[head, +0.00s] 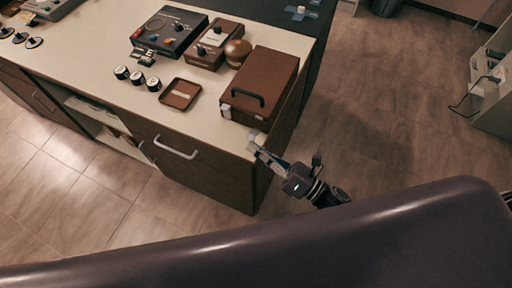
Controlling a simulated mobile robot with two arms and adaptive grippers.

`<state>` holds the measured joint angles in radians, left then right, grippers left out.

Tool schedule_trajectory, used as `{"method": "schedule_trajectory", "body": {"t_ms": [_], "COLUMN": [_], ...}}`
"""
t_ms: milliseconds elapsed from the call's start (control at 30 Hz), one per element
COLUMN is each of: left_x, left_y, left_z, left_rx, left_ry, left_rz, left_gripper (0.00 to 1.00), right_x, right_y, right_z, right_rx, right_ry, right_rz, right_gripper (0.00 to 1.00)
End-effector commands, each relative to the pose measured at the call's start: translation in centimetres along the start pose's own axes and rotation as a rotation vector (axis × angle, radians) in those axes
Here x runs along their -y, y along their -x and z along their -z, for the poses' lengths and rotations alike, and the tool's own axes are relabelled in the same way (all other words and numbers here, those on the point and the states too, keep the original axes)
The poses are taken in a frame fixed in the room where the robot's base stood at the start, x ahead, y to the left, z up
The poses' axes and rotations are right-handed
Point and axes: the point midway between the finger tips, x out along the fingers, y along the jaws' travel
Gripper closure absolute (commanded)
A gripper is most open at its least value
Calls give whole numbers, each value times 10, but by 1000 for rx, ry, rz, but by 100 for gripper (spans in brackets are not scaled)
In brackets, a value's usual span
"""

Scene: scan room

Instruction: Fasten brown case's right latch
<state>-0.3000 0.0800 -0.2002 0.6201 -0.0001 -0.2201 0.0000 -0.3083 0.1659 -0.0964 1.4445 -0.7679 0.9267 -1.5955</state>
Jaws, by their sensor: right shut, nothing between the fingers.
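The brown case (268,79) lies closed on the near right corner of the pale counter, with its dark handle (247,96) on the front. A pale latch (226,111) shows at the left end of the front. The right latch is too small to make out clearly beside my gripper tips. My right gripper (256,146) is shut and empty, at the counter's corner just below the case's front right. I cannot tell whether it touches the case. My left gripper is out of view.
A small brown tray (168,103), several black-and-white round pieces (137,78), a brown knob-like ball (237,52) and control boxes (168,32) stand on the counter (193,124). A drawer handle (176,149) sticks out in front.

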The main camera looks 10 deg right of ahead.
Motion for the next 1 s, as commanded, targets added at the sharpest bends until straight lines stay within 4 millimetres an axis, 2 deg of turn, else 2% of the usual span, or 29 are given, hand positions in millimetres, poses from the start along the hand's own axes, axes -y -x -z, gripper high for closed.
{"method": "schedule_trajectory", "body": {"t_ms": [267, 700, 833, 1000], "left_x": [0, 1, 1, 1], "left_y": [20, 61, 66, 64], "left_z": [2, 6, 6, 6], "left_rx": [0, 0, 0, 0], "left_ry": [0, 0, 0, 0], "left_rz": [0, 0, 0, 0], "left_gripper": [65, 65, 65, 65], "right_x": [-9, -15, -13, -11], "right_y": [-3, -10, -11, -12], "right_z": [-13, -40, -46, -46], "right_rx": [-1, -2, -2, 0], "right_ry": [-141, -535, -633, -630], "right_rz": [36, 135, 159, 158], "right_gripper": [100, 100, 100, 100]}}
